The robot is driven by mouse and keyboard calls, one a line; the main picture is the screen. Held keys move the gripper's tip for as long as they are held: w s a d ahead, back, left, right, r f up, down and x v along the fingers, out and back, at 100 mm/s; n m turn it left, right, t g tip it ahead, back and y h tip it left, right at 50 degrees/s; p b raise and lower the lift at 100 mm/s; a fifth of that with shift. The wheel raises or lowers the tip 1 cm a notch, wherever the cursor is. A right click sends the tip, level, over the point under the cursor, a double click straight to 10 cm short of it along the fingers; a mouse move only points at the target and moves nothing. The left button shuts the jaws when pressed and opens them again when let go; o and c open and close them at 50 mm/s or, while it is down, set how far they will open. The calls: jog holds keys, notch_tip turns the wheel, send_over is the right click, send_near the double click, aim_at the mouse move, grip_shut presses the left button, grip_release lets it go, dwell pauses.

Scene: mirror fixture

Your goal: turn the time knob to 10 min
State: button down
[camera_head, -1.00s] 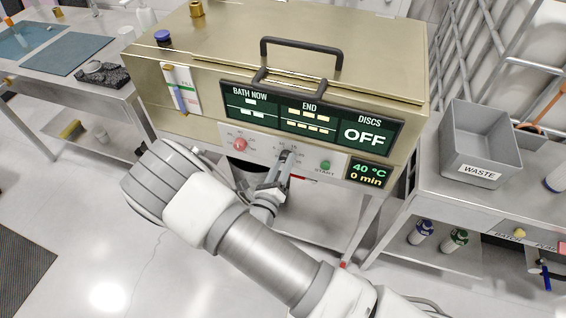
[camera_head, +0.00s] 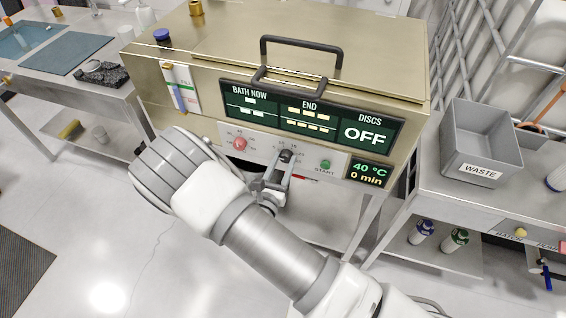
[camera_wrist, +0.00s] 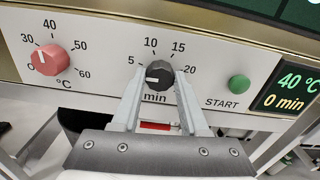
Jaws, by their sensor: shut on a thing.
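The black time knob (camera_wrist: 160,73) sits on the pale control panel between dial marks 5, 10, 15 and 20, above the word min. Its white pointer mark faces lower left, below the 5. My gripper (camera_wrist: 160,78) has one finger on each side of the knob and is shut on it. In the head view the knob (camera_head: 286,156) shows at the tips of my gripper (camera_head: 282,163). The display (camera_wrist: 286,90) reads 40 °C and 0 min. The red temperature knob (camera_wrist: 49,59) is to the left, pointing near 40. The green START button (camera_wrist: 239,84) is to the right.
The gold bath (camera_head: 200,60) has a closed lid with a dark handle (camera_head: 300,47); its screen (camera_head: 310,118) shows DISCS OFF. A grey WASTE bin (camera_head: 478,150) stands on the right bench. A red item (camera_wrist: 155,126) shows below the panel between my fingers.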

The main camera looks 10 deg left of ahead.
jog(key=m+b, duration=0.2)
jog(key=m, duration=0.4)
jog(key=shift+f+m, duration=0.15)
jog(key=shift+m, duration=0.15)
jog(key=m+b, duration=0.2)
jog(key=m, duration=0.2)
jog(key=shift+m+b, duration=0.85)
jog(key=shift+m, duration=0.25)
jog(key=shift+c, duration=2.1)
grip_release()
jog(key=s+a+p, duration=0.1)
jog(key=s, duration=1.6)
jog(key=shift+s, duration=0.25)
